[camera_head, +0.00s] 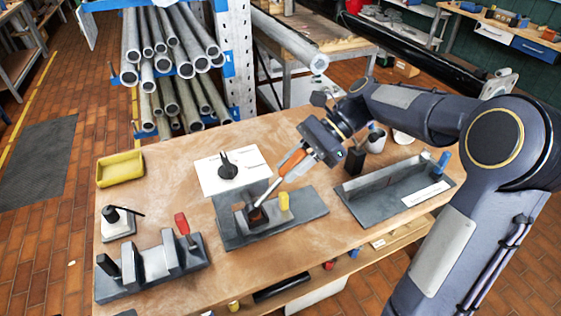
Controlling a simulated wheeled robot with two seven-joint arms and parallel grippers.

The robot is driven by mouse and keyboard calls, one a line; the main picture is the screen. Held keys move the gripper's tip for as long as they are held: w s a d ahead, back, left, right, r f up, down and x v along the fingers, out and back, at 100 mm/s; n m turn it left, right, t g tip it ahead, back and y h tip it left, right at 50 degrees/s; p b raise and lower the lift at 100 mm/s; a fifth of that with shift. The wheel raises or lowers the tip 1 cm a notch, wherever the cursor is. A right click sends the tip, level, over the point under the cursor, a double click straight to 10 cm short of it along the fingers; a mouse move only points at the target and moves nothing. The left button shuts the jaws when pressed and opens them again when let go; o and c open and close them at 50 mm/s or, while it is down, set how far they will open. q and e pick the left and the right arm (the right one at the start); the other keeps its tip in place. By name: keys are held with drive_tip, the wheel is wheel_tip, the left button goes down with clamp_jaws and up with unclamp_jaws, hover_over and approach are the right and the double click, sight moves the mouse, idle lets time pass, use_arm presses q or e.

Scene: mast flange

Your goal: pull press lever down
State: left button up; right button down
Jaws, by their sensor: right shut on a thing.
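The press lever (271,188) is a slim silver rod with an orange handle (292,161). It slants up and to the right from a small dark block (257,216) on a grey base plate (310,207) in the middle of the bench. A short yellow cylinder (284,201) stands on the plate beside the lever. My right gripper (309,152) is shut on the upper end of the orange handle. The gripper body hides the handle's tip. My left gripper is not in view.
The wooden bench (330,260) also holds a white sheet (255,178) with a black part, a yellow tray (121,169), a clamp fixture with a red handle (182,224) at front left, and a long grey fixture (375,205) at right. A pipe rack (236,70) stands behind.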

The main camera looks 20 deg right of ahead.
drive_tip(key=shift+d+f+y, duration=1.1)
drive_tip(key=shift+f+y, duration=0.3)
drive_tip(key=c, duration=1.2)
unclamp_jaws()
drive_tip(key=b+v, duration=0.1)
drive_tip(key=v, duration=0.6)
drive_tip(key=shift+w+d, duration=0.15)
drive_tip(key=shift+d, duration=0.25)
drive_tip(key=shift+r, duration=0.1)
